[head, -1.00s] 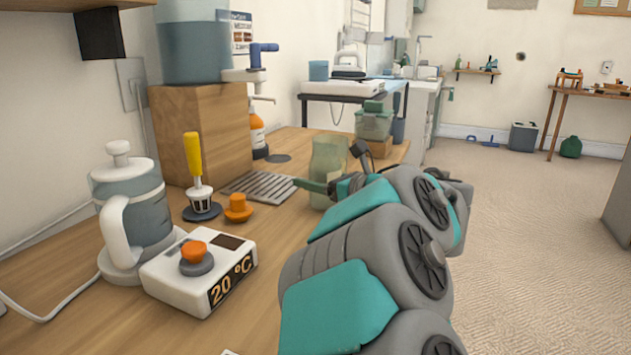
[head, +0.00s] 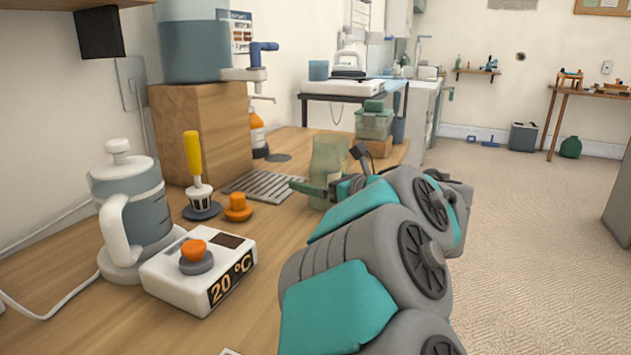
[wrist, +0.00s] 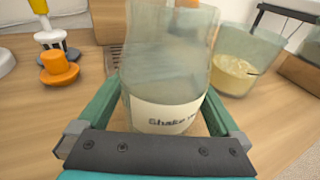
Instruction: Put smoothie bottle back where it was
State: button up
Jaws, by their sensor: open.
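The smoothie bottle appears to be the translucent, pale green bottle (head: 328,160) standing upright on the wooden counter (head: 272,215). In the wrist view the bottle (wrist: 168,70) fills the middle, with a cream label reading "Shake" and more letters too blurred to read. My gripper (wrist: 162,92) is open, with one green finger on each side of the bottle's lower part. I cannot tell whether either finger touches it. In the head view my gripper (head: 318,188) is low beside the bottle, and my arm partly hides that area.
A clear container with yellowish contents (wrist: 238,68) stands right of the bottle in the wrist view. A metal drain grate (head: 262,186), an orange knob piece (head: 238,208), a yellow-handled tool (head: 194,165), a white kettle (head: 132,205) and a 20 °C device (head: 200,270) stand left.

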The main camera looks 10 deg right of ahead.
jog(key=v, duration=1.2)
